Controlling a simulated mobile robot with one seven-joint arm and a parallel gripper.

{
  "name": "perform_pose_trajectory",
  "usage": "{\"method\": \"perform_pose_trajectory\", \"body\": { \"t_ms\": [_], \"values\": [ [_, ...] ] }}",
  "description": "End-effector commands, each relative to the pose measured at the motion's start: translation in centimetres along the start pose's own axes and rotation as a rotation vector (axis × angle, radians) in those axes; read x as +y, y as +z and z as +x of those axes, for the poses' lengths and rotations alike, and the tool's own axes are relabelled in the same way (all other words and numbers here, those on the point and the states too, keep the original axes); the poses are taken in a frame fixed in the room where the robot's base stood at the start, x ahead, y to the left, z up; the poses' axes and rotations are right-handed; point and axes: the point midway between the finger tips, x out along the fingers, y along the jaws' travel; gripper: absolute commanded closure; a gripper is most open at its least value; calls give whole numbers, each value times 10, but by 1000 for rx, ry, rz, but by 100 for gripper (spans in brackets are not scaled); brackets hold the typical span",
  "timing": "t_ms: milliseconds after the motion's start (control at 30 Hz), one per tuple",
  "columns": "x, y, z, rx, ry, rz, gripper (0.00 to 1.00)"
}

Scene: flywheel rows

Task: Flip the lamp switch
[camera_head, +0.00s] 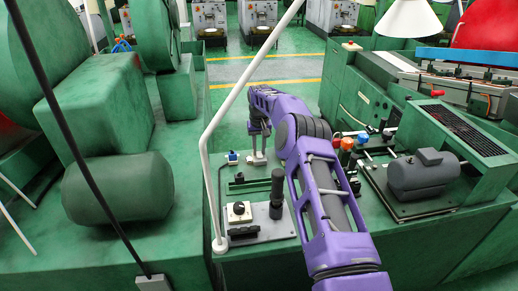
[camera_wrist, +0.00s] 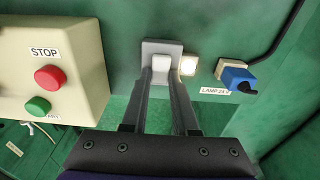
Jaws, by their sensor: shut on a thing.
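The lamp switch is a small white lever (camera_wrist: 163,61) on a grey plate (camera_wrist: 160,46), in the upper middle of the wrist view. My gripper (camera_wrist: 162,74) has its two dark fingertips at the sides of the white lever, shut on it. A lit, pale square (camera_wrist: 188,66) is right beside the plate. In the head view my gripper (camera_head: 257,154) is down at the green bench; the switch cannot be made out there.
In the wrist view a cream box (camera_wrist: 72,35) with a red STOP button (camera_wrist: 49,78) and a green button (camera_wrist: 38,107) stands left. In the head view a white lamp shade (camera_head: 408,20), a grey motor (camera_head: 424,174) and a white pole (camera_head: 245,95) stand around my arm.

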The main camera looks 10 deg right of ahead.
Motion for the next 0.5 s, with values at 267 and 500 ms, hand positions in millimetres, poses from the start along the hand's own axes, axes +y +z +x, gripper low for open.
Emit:
{"method": "perform_pose_trajectory", "body": {
  "t_ms": [267,500],
  "values": [
    [1,0,-1,-9,2,-1,100],
    [1,0,-1,-9,2,-1,56]
  ]
}}
